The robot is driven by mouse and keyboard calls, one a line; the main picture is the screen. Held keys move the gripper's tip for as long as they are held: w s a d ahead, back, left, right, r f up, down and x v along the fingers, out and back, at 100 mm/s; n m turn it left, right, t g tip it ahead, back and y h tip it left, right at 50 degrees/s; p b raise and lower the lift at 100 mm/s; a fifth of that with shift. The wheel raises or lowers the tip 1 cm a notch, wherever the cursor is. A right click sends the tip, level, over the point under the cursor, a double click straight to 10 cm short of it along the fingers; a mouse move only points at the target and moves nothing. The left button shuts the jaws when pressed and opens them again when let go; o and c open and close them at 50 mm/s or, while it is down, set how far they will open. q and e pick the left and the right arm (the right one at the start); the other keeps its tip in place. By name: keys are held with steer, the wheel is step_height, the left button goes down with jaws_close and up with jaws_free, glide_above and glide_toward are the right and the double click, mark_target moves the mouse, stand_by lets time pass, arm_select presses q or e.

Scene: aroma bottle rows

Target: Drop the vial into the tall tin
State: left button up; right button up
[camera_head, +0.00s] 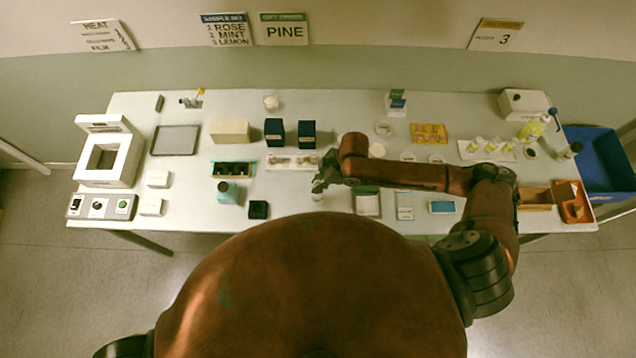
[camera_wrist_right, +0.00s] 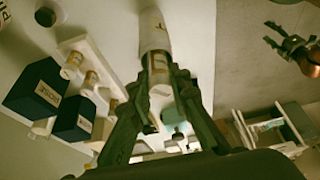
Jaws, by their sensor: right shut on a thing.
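My right gripper (camera_head: 318,187) is over the front middle of the table, its fingers pointing down. In the right wrist view its fingers (camera_wrist_right: 162,88) are shut on a small vial (camera_wrist_right: 160,72) with a pale label. A white cylinder, apparently the tall tin (camera_wrist_right: 153,30), is just beyond the fingertips, in line with the vial. It also shows as a small pale shape under the gripper in the head view (camera_head: 318,197). I cannot tell whether the vial's end is inside its mouth. My left gripper (camera_wrist_right: 285,42) shows at the right of the wrist view, its fingers apart and empty.
A white rack (camera_head: 285,166) with small vials stands behind the gripper, with two dark blue boxes (camera_head: 307,136) behind it. A teal bottle (camera_head: 227,195) and a black box (camera_head: 258,210) stand to the left. A shallow tray (camera_head: 367,205) is close on the right.

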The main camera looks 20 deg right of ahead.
steer(key=o, duration=1)
step_height(320, 180, up, 2)
steer(key=p, duration=0.2)
steer(key=shift+r+p, duration=0.2)
steer(key=shift+p, duration=0.1)
steer(key=shift+r+p, duration=0.9)
steer(key=shift+r, duration=2.4)
